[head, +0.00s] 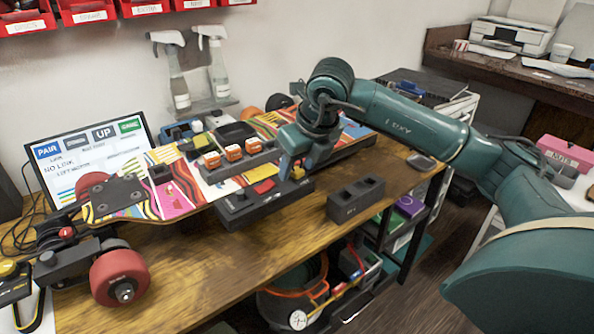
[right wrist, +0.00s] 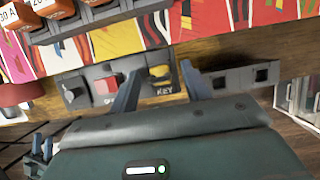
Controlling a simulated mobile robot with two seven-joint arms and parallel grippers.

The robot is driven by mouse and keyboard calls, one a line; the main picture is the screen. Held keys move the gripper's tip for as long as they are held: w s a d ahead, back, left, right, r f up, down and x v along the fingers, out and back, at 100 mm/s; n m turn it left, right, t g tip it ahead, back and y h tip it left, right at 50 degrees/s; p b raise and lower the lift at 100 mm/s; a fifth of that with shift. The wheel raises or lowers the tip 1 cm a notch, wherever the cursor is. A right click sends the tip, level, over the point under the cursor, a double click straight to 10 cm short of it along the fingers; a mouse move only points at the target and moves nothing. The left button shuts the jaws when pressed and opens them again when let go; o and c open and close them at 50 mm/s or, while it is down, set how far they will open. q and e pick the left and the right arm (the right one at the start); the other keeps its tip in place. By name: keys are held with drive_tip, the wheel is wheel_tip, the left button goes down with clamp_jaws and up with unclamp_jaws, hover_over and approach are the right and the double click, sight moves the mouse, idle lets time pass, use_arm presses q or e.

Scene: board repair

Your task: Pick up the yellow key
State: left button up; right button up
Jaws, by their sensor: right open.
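The yellow key (right wrist: 160,72) sits upright in a black control box (right wrist: 104,98), above the word KEY, in the right wrist view. In the head view the key (head: 297,173) is a small yellow patch, partly hidden by my right gripper. My right gripper (right wrist: 160,69) is open, with one finger on each side of the key and a gap showing on both sides. In the head view the right gripper (head: 298,165) points down at the right end of the black box (head: 240,212).
A red switch (head: 263,187) is on the same box, left of the key. A black block with two square sockets (head: 355,199) stands to the right. Behind lies a colourful skateboard deck (head: 180,185) with a rack of orange modules (head: 232,154).

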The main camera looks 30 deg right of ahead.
sight(299, 171)
clamp_jaws()
idle(0.5)
drive_tip(key=shift+r, duration=0.1)
wheel_tip(299, 171, up, 10)
drive_tip(key=p, duration=0.1)
idle(0.4)
